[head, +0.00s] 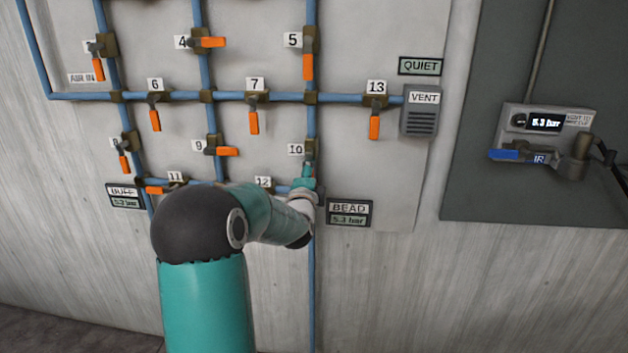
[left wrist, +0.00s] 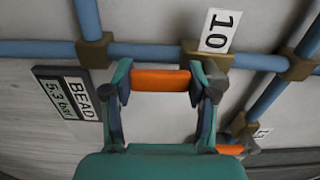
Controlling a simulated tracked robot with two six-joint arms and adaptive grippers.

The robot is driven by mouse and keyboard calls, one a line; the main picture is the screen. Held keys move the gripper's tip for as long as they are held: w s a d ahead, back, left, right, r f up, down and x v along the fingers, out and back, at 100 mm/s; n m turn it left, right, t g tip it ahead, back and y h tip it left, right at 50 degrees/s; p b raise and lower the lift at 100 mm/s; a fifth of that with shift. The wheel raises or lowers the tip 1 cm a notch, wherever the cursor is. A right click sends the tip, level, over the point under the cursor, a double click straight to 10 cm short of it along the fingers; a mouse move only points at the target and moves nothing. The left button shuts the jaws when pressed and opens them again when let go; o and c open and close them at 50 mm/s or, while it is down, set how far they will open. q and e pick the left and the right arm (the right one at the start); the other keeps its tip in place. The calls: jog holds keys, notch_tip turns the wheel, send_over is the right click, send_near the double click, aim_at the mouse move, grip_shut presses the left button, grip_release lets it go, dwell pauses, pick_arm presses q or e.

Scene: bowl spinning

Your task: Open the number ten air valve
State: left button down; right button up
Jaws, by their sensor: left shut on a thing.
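The number ten valve sits on a vertical blue pipe beside its "10" label (head: 296,149) in the head view. My left gripper (head: 305,178) is at this valve, and the arm hides most of its handle there. In the left wrist view, the orange handle (left wrist: 160,80) lies between the two fingers of my left gripper (left wrist: 162,84), which is shut on it. There the handle appears roughly parallel to the blue pipe behind it. The label "10" (left wrist: 220,30) stands beside the brown valve body (left wrist: 190,52). My right gripper is not in view.
The BEAD display (head: 348,213) reads 5.3 bar, just right of my gripper. Valve 12's label (head: 263,181) is close to my forearm, which covers what is below it. Valve 9 (head: 227,151) and valve 13 (head: 374,127) are nearby. A grey box (head: 550,120) hangs at right.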

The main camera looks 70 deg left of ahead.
pick_arm(q)
jog(key=shift+s+f, duration=0.1)
jog(key=shift+s, duration=0.05)
dwell(0.4)
jog(key=shift+c, duration=1.6)
grip_release()
jog(key=shift+a, duration=0.1)
jog(key=v, duration=1.2)
